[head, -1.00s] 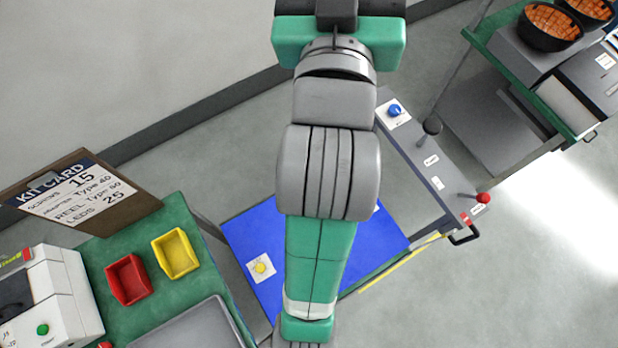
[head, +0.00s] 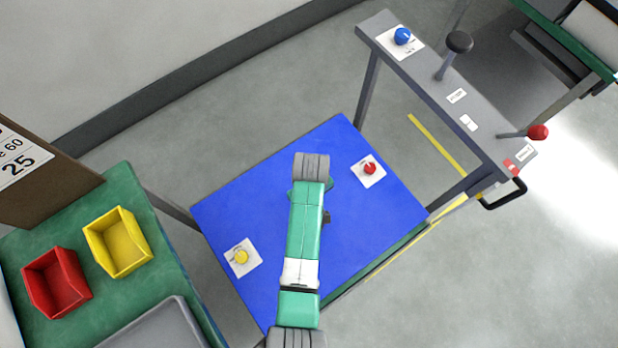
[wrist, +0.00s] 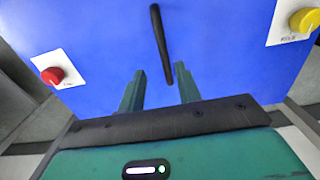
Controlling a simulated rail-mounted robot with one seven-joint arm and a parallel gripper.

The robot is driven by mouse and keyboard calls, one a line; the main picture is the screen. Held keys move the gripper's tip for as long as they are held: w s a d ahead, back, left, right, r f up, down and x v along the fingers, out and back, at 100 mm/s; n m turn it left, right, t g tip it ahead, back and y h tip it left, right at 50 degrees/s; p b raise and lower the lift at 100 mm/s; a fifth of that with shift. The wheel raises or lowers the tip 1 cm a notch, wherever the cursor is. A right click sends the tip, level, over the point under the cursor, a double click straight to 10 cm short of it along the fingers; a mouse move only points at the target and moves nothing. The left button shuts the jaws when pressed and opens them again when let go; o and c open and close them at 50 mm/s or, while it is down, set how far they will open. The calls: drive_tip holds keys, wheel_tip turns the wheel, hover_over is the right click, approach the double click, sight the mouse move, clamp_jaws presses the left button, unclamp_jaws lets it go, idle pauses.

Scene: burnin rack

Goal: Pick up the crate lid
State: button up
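In the wrist view a black bar-shaped handle (wrist: 160,45) stands out against a blue surface. I cannot make out a separate lid outline there, so whether the blue panel itself is the crate lid is unclear. My gripper (wrist: 160,86) is open and empty, its two green fingers apart and pointing toward the blue surface. The lower end of the bar shows between the fingertips; the distance to it is hard to judge. In the head view the blue panel (head: 240,205) lies under my arm, which hides the gripper and most of the handle.
A red knob (head: 369,168) and a yellow knob (head: 242,257) sit on white plates on the blue panel. A grey rail (head: 440,85) with a blue knob (head: 402,36) and levers stands to the right. Yellow (head: 118,243) and red (head: 57,283) bins stand on the green bench at left.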

drive_tip(key=f+b, duration=0.1)
drive_tip(key=f, duration=0.1)
drive_tip(key=f+b, duration=0.1)
drive_tip(key=f, duration=0.2)
drive_tip(key=s+f+b, duration=0.1)
drive_tip(key=f, duration=0.1)
drive_tip(key=shift+a+f, duration=0.15)
drive_tip(key=shift+a, duration=0.1)
drive_tip(key=shift+w, duration=0.15)
clamp_jaws()
drive_tip(key=shift+r, duration=0.2)
idle(0.7)
